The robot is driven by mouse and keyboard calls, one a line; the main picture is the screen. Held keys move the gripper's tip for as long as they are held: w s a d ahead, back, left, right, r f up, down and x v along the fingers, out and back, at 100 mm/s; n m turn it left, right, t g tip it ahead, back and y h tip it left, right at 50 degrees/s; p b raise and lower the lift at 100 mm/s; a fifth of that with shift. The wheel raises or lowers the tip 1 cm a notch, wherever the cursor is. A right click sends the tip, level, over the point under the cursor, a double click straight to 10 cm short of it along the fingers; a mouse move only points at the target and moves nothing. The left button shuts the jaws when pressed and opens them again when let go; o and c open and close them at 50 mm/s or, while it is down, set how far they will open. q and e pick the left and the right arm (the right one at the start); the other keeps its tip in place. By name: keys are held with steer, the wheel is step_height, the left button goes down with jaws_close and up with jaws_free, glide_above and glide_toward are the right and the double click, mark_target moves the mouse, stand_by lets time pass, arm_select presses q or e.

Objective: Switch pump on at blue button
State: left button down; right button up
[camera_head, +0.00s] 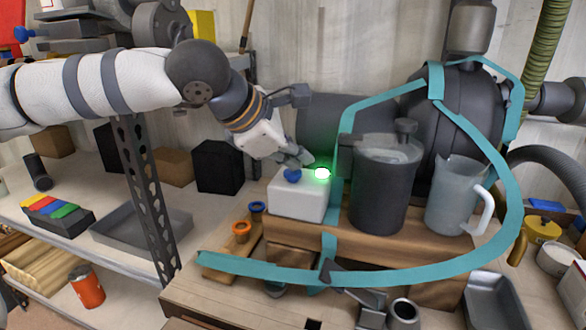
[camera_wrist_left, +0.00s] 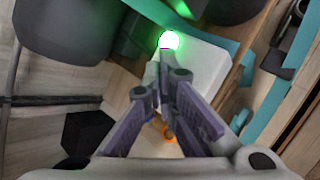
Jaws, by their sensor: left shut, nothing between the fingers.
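The white box (camera_head: 298,198) with the blue button (camera_head: 292,175) on its top stands at the front left of the wooden pump stand. A green lamp (camera_head: 322,173) glows at the box's back right top corner; it also shines in the left wrist view (camera_wrist_left: 169,40). My left gripper (camera_head: 303,158) is shut and empty, with its fingertips just above and behind the blue button. I cannot tell whether they touch it. In the left wrist view the shut fingers (camera_wrist_left: 165,76) cover the button, and part of the box (camera_wrist_left: 205,72) shows behind them. My right gripper is not in view.
Teal tape or tubing (camera_head: 400,277) loops around the stand. A dark container (camera_head: 380,190) and a grey jug (camera_head: 452,195) stand right of the box. A big dark tank (camera_head: 480,105) is behind. Shelves with boxes (camera_head: 218,167) and a tray (camera_head: 140,228) are at left.

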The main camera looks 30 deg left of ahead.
mark_target(295, 173)
arm_select(q)
steer(key=shift+r, duration=0.4)
steer(key=shift+r, duration=0.1)
step_height(295, 173, up, 6)
steer(key=shift+f, duration=0.1)
stand_by(0.5)
